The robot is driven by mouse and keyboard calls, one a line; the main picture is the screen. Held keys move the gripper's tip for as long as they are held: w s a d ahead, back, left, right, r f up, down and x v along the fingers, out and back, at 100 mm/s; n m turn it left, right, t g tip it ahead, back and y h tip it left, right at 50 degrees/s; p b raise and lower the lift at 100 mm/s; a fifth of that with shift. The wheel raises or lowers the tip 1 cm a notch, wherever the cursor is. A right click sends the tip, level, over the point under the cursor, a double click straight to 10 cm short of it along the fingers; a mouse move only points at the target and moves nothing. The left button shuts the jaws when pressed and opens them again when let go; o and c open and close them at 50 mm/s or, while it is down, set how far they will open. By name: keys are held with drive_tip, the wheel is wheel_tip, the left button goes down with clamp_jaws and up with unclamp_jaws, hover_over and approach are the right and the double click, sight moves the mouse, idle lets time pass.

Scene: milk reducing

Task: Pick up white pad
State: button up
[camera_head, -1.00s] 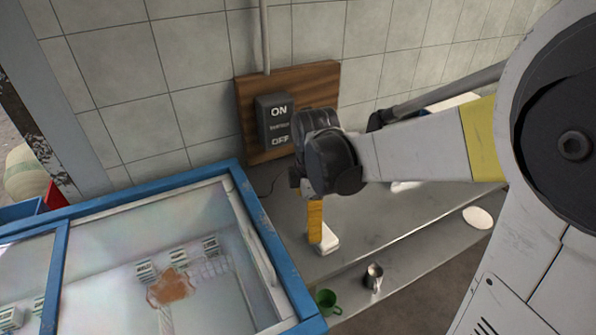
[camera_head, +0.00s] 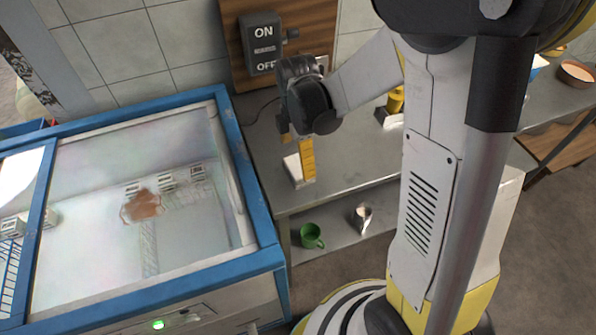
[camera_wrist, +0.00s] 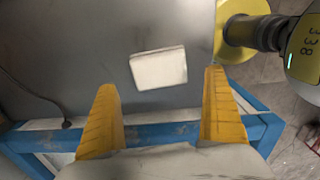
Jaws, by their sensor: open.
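The white pad (camera_head: 294,168) lies on the grey metal counter near the freezer's right edge. In the wrist view the white pad (camera_wrist: 158,68) is a small tilted block lying just beyond my fingertips, between their lines. My gripper (camera_head: 297,158) points down over the pad, and one yellow finger covers part of it in the head view. In the wrist view my gripper (camera_wrist: 160,80) has its two yellow fingers wide apart with nothing between them. I cannot tell the exact height of the fingertips above the counter.
A blue-framed glass-topped freezer (camera_head: 240,165) stands left of the counter (camera_head: 345,160). A switch box (camera_head: 262,45) hangs on the wall behind. A green mug (camera_head: 311,236) and a metal cup (camera_head: 362,216) stand on the lower shelf. A cable lies on the counter by the freezer.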

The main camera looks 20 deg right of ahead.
sight(298, 166)
wheel_tip(298, 166, down, 4)
drive_tip(key=shift+d+f+b, duration=0.15)
drive_tip(key=shift+b, duration=0.7)
drive_tip(key=c, duration=1.2)
drive_tip(key=shift+r+p, duration=0.4)
drive_tip(key=shift+r, duration=0.25)
drive_tip(key=r+p, duration=0.1)
drive_tip(key=r, duration=0.1)
drive_tip(key=r+p, duration=0.1)
drive_tip(key=shift+s+r, duration=0.4)
drive_tip(key=s+r+p, duration=0.3)
drive_tip(key=s+r, duration=0.3)
drive_tip(key=s, duration=0.4)
drive_tip(key=shift+s+a, duration=0.25)
drive_tip(key=shift+s, duration=0.15)
